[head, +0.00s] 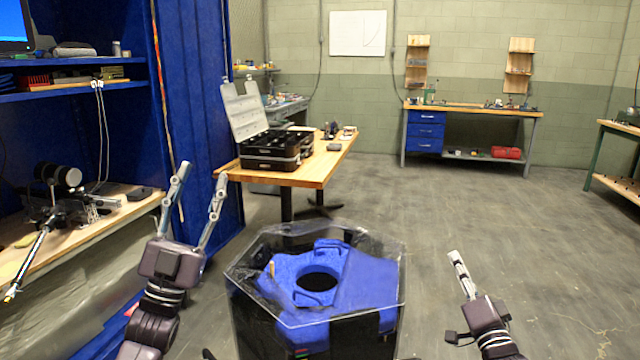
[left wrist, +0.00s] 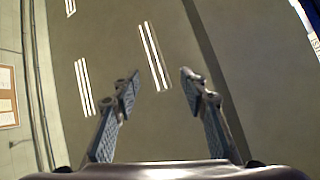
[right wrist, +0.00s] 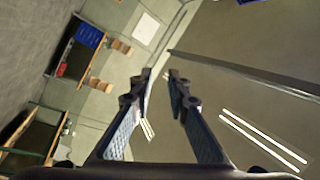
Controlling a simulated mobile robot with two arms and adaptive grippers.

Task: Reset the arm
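My left gripper (head: 202,172) points up on the left of the head view, left of the clear-walled tank, with its fingers apart. The left wrist view also shows its fingers (left wrist: 160,76) spread with nothing between them. My right gripper (head: 455,257) points up at the lower right of the head view, right of the tank and apart from it, seen nearly edge-on. In the right wrist view its fingers (right wrist: 160,73) are closer together than the left ones, with an empty gap between the tips.
A clear-walled tank (head: 388,245) with a blue insert (head: 370,285) and dark round hole stands directly ahead. A blue shelf unit (head: 195,110) and workbench (head: 80,225) are at left. A wooden table (head: 318,170) bears an open black case (head: 270,150). Floor at right is clear.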

